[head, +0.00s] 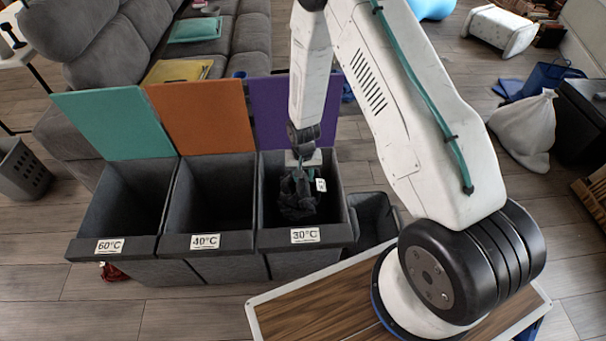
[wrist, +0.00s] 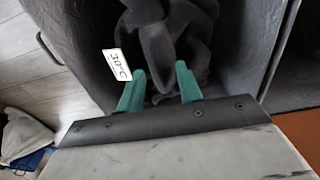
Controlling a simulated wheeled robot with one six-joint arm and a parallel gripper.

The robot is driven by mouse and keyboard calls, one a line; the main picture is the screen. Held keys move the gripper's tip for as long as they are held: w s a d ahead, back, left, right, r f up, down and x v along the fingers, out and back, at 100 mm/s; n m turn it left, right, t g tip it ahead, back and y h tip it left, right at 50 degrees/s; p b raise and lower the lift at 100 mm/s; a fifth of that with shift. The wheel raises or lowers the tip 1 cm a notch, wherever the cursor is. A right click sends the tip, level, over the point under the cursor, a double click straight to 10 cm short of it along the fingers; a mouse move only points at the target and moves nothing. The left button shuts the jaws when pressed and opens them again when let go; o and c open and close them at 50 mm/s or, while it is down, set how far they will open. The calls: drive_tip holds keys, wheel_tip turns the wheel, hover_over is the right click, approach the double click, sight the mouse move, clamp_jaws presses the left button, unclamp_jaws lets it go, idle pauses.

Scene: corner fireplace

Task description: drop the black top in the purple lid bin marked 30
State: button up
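The black top (head: 298,198) is a dark crumpled cloth inside the mouth of the grey bin marked 30°C (head: 305,235). That bin has the raised purple lid (head: 262,108) behind it. My gripper (head: 303,165) points down into this bin, right over the cloth. In the wrist view, the two teal fingertips of my gripper (wrist: 161,80) stand apart, with no cloth visibly pinched between them. The top (wrist: 165,35) shows in folds just beyond the fingertips. Whether it touches them or rests on the bin floor, I cannot tell.
The 40°C bin (head: 205,241) with an orange lid and the 60°C bin (head: 110,246) with a teal lid stand to the left. A grey sofa (head: 120,45) is behind. A white sack (head: 525,130) lies right. Open floor lies in front of the bins.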

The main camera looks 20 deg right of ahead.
drive_tip(key=shift+o, duration=0.4)
drive_tip(key=shift+r, duration=0.15)
wheel_tip(320, 180, up, 8)
drive_tip(key=shift+f, duration=0.25)
drive_tip(key=s+r+n, duration=0.1)
drive_tip(key=s+r, duration=0.9)
drive_tip(key=r, duration=0.3)
drive_tip(key=s+d+r+n+t, duration=0.1)
drive_tip(key=s+r, duration=0.9)
drive_tip(key=r, duration=0.4)
drive_tip(key=s+d+r+n, duration=0.1)
drive_tip(key=s+r, duration=0.9)
drive_tip(key=r, duration=0.4)
drive_tip(key=shift+r+n, duration=0.25)
drive_tip(key=shift+n, duration=0.05)
drive_tip(key=shift+s, duration=0.1)
drive_tip(key=shift+s+a, duration=0.1)
